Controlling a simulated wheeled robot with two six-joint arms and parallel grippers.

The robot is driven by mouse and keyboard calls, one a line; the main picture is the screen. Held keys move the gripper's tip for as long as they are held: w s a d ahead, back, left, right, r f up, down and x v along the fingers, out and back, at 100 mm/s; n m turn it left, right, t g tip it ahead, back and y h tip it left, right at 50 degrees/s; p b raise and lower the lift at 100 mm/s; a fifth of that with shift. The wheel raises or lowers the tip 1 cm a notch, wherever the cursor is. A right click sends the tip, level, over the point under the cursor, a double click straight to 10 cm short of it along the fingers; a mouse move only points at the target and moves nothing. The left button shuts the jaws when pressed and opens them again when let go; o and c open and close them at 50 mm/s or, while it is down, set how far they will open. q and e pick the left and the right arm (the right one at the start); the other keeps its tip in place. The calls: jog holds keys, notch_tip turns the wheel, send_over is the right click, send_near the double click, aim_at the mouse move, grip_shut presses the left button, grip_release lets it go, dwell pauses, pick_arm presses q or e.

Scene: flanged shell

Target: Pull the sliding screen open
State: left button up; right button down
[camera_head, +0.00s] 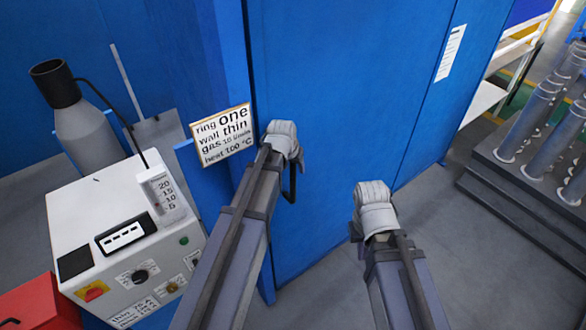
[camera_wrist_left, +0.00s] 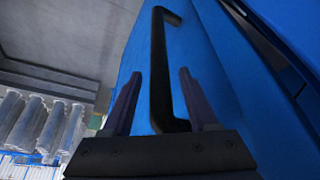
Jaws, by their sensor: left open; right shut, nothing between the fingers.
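The sliding screen (camera_head: 340,90) is a tall blue panel that fills the middle of the head view. Its black bar handle (camera_head: 291,188) shows just beside my left wrist. In the left wrist view the handle (camera_wrist_left: 160,75) runs upright between the two dark fingers of my left gripper (camera_wrist_left: 158,100). That gripper is open, with a finger on each side of the bar and visible gaps. In the head view my left gripper (camera_head: 284,150) is mostly hidden by its wrist. My right gripper (camera_head: 358,228) is shut and empty in front of the panel, its fingers mostly hidden.
A white control box (camera_head: 110,220) with knobs and a grey cylinder (camera_head: 85,130) stand at the left. A sign (camera_head: 222,135) hangs beside the screen's left edge. A dark rack of metal tubes (camera_head: 530,120) is at the right. Grey floor is clear at lower right.

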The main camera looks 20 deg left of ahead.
pick_arm(q)
jog(key=shift+c, duration=0.2)
grip_shut()
dwell(1.1)
